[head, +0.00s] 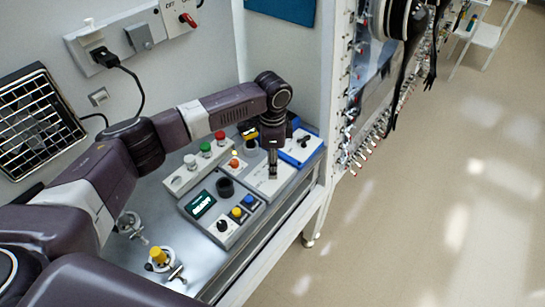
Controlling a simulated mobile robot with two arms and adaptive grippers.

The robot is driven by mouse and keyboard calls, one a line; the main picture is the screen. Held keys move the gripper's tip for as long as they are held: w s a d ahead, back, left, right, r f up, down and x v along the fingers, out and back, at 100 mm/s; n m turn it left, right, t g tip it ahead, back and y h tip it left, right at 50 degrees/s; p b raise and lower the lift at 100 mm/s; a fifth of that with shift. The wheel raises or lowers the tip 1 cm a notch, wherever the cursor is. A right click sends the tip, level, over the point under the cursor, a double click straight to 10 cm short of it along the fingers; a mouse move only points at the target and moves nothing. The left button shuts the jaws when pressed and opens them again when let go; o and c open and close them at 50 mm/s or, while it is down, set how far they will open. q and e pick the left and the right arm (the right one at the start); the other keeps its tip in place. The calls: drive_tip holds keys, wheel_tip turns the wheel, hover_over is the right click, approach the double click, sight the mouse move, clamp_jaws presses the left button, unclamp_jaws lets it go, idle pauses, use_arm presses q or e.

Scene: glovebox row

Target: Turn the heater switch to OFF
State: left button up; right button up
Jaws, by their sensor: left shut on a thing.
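My left gripper (272,172) points down over a low white box (262,190) on the metal bench. It is shut on a small part at the top of this box, mostly hidden between the fingers. I cannot read the label, so I cannot tell if this is the heater switch. A red switch (187,20) sits on the wall panel at the upper left, away from the gripper. A black-grilled unit (38,117), possibly the heater, is on the wall at the left. My right gripper is out of view.
A grey console (226,240) with a green display and a button box (185,180) stand left of the gripper. A blue-edged box (303,148) is close on its right. A yellow-topped valve (158,256) is at the near left. Open floor lies right of the bench.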

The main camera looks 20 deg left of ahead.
use_arm(q)
drive_tip(key=shift+r+n+p, duration=0.15)
drive_tip(key=shift+n+p, duration=0.8)
drive_tip(key=shift+n, duration=0.25)
drive_tip(key=shift+w, duration=0.1)
drive_tip(key=o, duration=0.9)
drive_tip(key=shift+c, duration=0.2)
drive_tip(key=o, duration=0.3)
wheel_tip(320, 180, up, 12)
